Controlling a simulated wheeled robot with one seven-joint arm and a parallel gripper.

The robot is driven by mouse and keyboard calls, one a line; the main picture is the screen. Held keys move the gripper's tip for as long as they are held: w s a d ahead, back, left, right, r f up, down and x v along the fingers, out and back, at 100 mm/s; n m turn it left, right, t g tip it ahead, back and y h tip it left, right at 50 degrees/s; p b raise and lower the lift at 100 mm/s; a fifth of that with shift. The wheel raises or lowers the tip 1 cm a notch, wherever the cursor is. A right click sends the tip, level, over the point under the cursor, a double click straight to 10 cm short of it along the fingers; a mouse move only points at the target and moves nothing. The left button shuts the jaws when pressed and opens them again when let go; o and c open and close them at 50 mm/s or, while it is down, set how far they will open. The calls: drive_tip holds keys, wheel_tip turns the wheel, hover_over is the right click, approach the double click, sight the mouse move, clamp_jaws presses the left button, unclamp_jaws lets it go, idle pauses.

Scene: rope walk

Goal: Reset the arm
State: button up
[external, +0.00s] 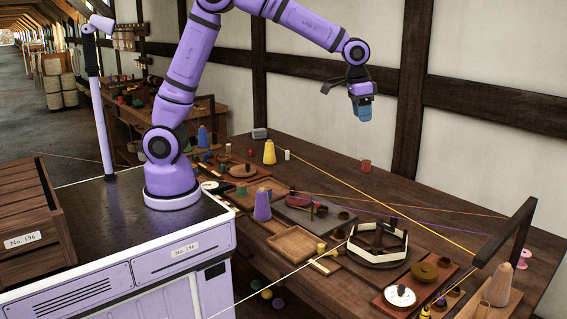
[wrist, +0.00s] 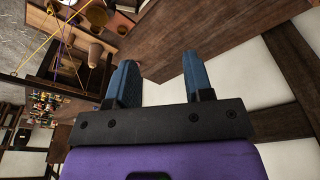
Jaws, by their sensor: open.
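My purple arm rises from its base and reaches out over the far side of the workbench (external: 345,165). My gripper (external: 362,112) hangs well above the bench, close to the timber-framed wall, with nothing near it. In the wrist view my gripper (wrist: 155,80) shows two blue fingers set wide apart. The gap between them is empty, with bench wood and white wall behind.
Below are a yellow cone (external: 269,152), a purple cone (external: 262,206), an empty wooden tray (external: 296,244), a round white-sided holder (external: 377,246) and a dial (external: 399,296). Taut threads run to a dark upright frame (external: 519,225). A crate (external: 28,215) stands left.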

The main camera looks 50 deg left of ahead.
drive_tip(key=s+a+r+n+t, duration=0.1)
drive_tip(key=s+a+r, duration=0.15)
drive_tip(key=a, duration=0.55)
drive_tip(key=s+a+r+n, duration=0.15)
drive_tip(key=a+r, duration=0.25)
drive_tip(key=a, duration=0.5)
drive_tip(key=s+a+r+n+t, duration=0.1)
drive_tip(key=s+a+r, duration=0.2)
drive_tip(key=a, duration=0.5)
drive_tip(key=s+a+f+n+t+y, duration=0.1)
drive_tip(key=s+a+f+n, duration=0.1)
drive_tip(key=s+a, duration=1.3)
drive_tip(key=s+n, duration=0.1)
drive_tip(key=s, duration=0.2)
drive_tip(key=shift+f+t, duration=0.2)
drive_tip(key=shift+t, duration=0.1)
drive_tip(key=shift+n, duration=0.25)
